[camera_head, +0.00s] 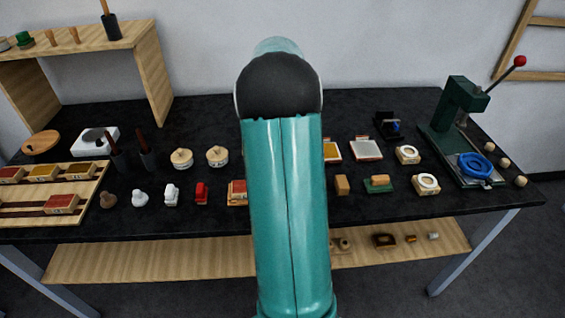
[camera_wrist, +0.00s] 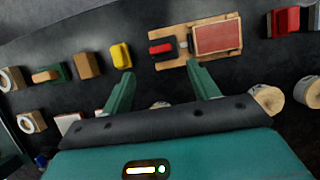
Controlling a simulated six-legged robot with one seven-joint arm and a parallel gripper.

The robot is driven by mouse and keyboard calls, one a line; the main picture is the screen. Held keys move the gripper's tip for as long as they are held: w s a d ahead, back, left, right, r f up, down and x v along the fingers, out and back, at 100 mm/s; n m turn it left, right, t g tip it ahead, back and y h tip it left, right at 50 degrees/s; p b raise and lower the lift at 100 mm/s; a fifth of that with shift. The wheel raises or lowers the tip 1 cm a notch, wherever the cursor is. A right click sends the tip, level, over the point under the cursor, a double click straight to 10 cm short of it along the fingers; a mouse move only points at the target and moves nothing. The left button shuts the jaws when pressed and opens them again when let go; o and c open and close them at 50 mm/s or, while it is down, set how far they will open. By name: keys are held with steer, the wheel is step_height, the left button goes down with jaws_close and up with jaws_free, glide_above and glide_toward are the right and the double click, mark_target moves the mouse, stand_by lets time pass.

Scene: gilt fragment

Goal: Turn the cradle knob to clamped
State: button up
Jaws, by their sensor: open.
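In the wrist view, a wooden board (camera_wrist: 182,63) carries a flat dark-red block and a small red-and-black knob (camera_wrist: 161,49). It looks like the cradle with its knob, with a small silver part between knob and block. My gripper (camera_wrist: 161,70) is open, with its two green fingers apart and nothing between the tips. The knob lies just beyond the fingertips, roughly midway between them; no contact shows. In the head view, the board's left end (camera_head: 238,199) shows beside my arm, which hides the knob and my gripper. I cannot read the knob's setting.
A yellow piece (camera_wrist: 121,55) stands close beside the board, with a wooden block (camera_wrist: 87,65) farther left. A red piece (camera_wrist: 284,21) is at the right. Round wooden pots (camera_head: 217,156) stand behind. A green press (camera_head: 461,125) stands at the table's right end.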

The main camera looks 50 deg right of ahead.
steer(key=shift+v, duration=2.3)
